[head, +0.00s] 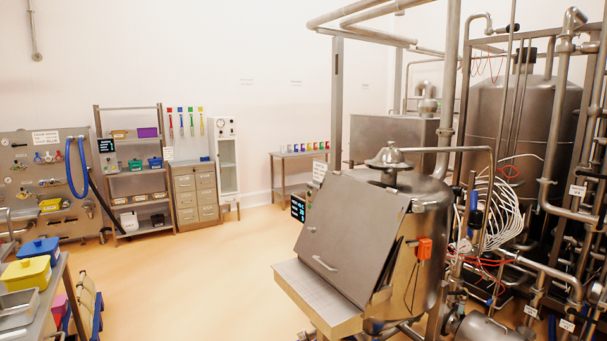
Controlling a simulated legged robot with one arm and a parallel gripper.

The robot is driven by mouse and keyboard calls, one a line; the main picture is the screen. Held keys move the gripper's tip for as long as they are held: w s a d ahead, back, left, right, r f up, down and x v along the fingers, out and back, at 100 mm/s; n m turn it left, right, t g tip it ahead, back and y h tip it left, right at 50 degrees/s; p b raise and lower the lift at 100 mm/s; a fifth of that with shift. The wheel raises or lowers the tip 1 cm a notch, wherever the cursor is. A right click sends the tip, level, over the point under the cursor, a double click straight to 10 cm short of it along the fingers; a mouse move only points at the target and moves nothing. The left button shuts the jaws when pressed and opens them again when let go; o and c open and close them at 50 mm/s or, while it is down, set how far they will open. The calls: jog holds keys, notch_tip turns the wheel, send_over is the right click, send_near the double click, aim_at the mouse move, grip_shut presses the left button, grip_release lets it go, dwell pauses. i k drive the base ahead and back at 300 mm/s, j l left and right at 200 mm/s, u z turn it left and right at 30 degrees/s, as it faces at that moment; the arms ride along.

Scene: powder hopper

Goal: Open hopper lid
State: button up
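The powder hopper (424,234) is a steel vessel standing right of centre in the head view. Its flat grey lid (349,238) slopes down across the front and lies shut over the opening. A light bar handle (325,264) sits near the lid's lower left edge. A perforated metal shelf (318,297) juts out below the lid. My gripper is not in the picture, so where it is and what it holds cannot be seen.
Pipes and cables (497,212) crowd the right side beside a large tank (515,120). A trolley with yellow and blue boxes (26,271) stands at the left edge. Shelving (135,178) and a drawer cabinet (196,196) line the back. The floor (195,285) between is clear.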

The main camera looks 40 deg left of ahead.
aim_at(355, 222)
jog(key=i+j+u, duration=0.35)
jog(key=u, duration=0.15)
jog(key=i+j+u, duration=0.2)
jog(key=i+u, duration=0.55)
jog(key=u, duration=0.2)
jog(key=i+l, duration=0.1)
jog(key=i, duration=0.85)
jog(key=u, duration=0.55)
jog(key=i+j+u, duration=0.1)
jog(key=u, duration=0.4)
jog(key=i+j+u, duration=0.1)
jog(key=u, duration=0.35)
jog(key=i+u, duration=0.2)
jog(key=u, duration=0.3)
jog(key=i+u, duration=0.15)
jog(key=u, duration=0.35)
jog(key=i+l+u, duration=0.3)
jog(key=i+l, duration=0.25)
jog(key=i+l+u, duration=0.25)
jog(key=i+l, duration=0.35)
jog(key=l, duration=0.15)
